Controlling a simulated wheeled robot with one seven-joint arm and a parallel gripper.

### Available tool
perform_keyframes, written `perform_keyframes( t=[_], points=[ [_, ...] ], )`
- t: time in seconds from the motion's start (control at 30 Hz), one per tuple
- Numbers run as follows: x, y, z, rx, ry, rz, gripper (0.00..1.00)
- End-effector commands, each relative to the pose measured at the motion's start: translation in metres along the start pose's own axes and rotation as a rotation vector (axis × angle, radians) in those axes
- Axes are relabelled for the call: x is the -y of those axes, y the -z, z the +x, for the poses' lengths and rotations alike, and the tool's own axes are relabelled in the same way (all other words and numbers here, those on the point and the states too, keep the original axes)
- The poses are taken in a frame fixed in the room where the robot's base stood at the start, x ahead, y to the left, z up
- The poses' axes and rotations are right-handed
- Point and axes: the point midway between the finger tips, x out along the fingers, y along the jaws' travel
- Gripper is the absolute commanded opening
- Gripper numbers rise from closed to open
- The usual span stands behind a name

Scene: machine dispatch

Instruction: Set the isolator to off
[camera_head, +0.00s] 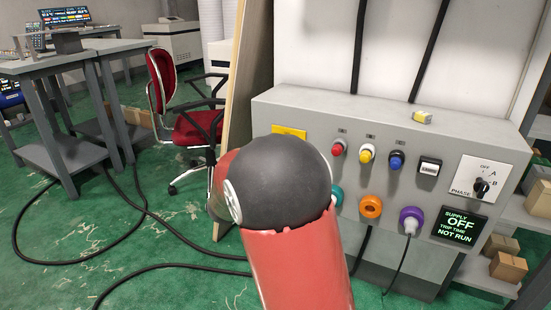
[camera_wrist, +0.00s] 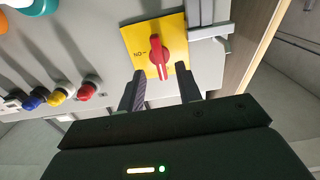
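The isolator is a yellow plate with a red rotary handle (camera_wrist: 156,52), seen in the wrist view. An ON mark, upside down in that picture, lies left of the handle. The handle runs up and down the picture, with a white line toward its lower end. My gripper (camera_wrist: 160,70) is open, one finger either side of the handle's lower end, with gaps showing; contact cannot be told. In the head view only the top of the yellow plate (camera_head: 289,131) shows at the panel's left; my arm hides the handle and my gripper.
The grey panel (camera_head: 300,98) carries red, yellow and blue plugs or buttons, coloured sockets, a phase selector (camera_head: 482,186) and a display (camera_head: 459,226) reading supply OFF, trip time NOT RUN. A wooden board edge (camera_head: 240,70) stands left. A red chair (camera_head: 190,125) and cables are farther left.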

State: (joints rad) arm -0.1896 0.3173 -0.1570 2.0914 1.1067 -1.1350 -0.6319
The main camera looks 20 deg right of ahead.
Motion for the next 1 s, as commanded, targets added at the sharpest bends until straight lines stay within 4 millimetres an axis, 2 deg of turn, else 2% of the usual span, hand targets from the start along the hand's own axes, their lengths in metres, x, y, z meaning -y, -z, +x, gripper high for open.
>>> perform_keyframes(
  t=[0.1,0.27,0.8,0.9,1.0],
  points=[
    [0.000,-0.001,-0.020,0.000,0.002,-0.001,0.35],
    [0.000,-0.001,-0.035,0.001,0.000,0.000,0.35],
    [0.000,0.000,-0.037,0.003,0.006,0.003,0.35],
    [0.005,0.007,-0.039,0.028,0.069,0.032,0.35],
    [0.018,0.019,-0.049,0.091,0.219,0.088,0.35]
  ],
)
